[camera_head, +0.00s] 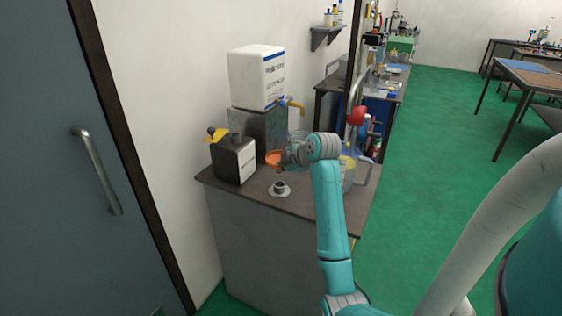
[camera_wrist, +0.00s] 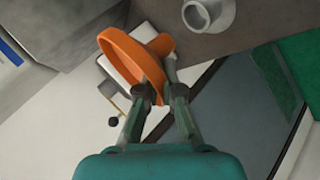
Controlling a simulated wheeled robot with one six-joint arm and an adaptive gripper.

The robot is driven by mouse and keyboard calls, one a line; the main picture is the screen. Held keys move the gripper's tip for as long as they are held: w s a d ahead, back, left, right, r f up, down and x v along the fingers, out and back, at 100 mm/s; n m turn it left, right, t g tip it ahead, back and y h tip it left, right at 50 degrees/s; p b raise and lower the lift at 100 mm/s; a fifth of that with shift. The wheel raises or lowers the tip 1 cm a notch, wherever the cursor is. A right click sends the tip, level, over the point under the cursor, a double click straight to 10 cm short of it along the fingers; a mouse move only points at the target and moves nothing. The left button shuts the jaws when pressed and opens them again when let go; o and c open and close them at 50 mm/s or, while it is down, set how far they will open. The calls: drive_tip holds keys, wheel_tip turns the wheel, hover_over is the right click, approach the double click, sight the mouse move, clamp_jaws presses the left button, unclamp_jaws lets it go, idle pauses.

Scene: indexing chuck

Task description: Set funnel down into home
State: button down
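The orange funnel (camera_head: 274,158) is held above the counter, between the dark canister and my arm. In the wrist view the funnel (camera_wrist: 130,52) has its wide rim tilted toward the camera, with its spout to the upper right. My gripper (camera_wrist: 160,82) has its fingertips on either side of the funnel's rim wall and looks shut on it. In the head view my gripper (camera_head: 287,157) is partly hidden by my wrist. A small grey round holder (camera_head: 279,188), likely the home, stands on the counter below the funnel. It also shows in the wrist view (camera_wrist: 208,13), apart from the funnel.
A dark canister (camera_head: 234,160) with a white label and yellow cap stands left of the funnel. A white jug (camera_head: 256,77) with a tap sits on a metal stand (camera_head: 260,130) behind. A clear pitcher (camera_head: 350,172) stands right. The counter's front (camera_head: 310,204) is clear.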

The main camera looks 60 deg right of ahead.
drive_tip(key=shift+f, duration=2.1)
drive_tip(key=shift+f, duration=1.45)
drive_tip(key=c, duration=1.2)
unclamp_jaws()
drive_tip(key=shift+c, duration=0.2)
drive_tip(key=v, duration=1.2)
